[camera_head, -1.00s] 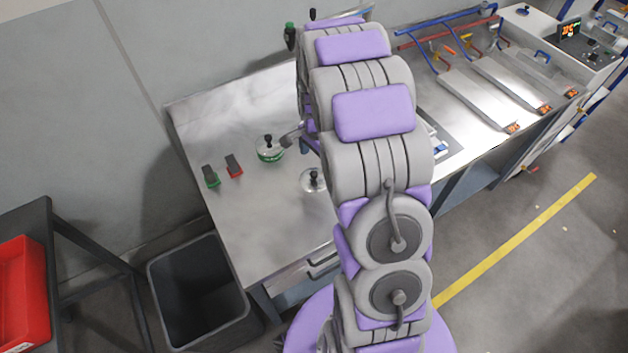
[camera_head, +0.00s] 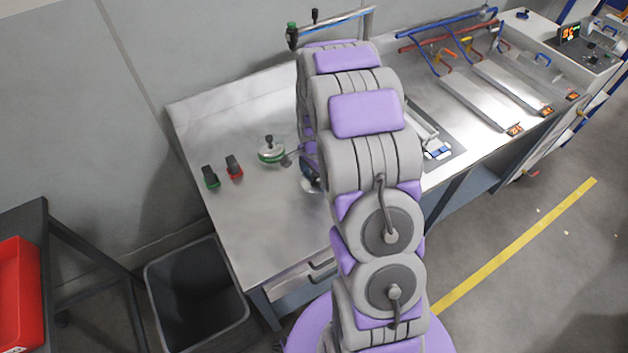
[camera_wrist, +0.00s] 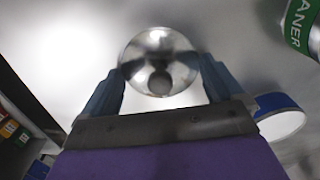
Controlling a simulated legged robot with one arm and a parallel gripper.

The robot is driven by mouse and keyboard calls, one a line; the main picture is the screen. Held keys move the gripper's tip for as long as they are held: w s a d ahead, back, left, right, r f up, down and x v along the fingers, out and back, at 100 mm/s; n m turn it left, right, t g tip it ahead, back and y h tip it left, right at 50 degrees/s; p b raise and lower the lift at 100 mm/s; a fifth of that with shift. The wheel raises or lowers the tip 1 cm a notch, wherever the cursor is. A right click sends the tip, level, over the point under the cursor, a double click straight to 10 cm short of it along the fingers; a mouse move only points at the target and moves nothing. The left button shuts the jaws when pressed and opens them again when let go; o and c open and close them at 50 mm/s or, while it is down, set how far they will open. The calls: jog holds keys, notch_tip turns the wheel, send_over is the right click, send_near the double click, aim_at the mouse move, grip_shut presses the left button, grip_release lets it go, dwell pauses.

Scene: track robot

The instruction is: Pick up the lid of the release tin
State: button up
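A round shiny silver lid (camera_wrist: 160,50) with a dark round spot, perhaps its knob, shows in the wrist view. My gripper (camera_wrist: 161,72) is open, with one blue-grey finger on each side of the lid's near part; I cannot tell whether they touch it. A white round piece with a blue band (camera_wrist: 283,124) lies right of the right finger, partly hidden by my gripper; I cannot tell if it is the release tin. In the head view my arm hides most of the gripper and the lid area.
A green tin (camera_head: 271,157) with a black-knobbed lid stands left of my arm; a green-labelled tin (camera_wrist: 302,24) shows in the wrist view. Green (camera_head: 211,182) and red (camera_head: 235,172) black-topped items stand farther left.

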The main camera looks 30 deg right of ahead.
jog(key=shift+d, duration=0.35)
jog(key=c, duration=0.6)
jog(key=shift+o, duration=0.2)
jog(key=shift+r, duration=0.1)
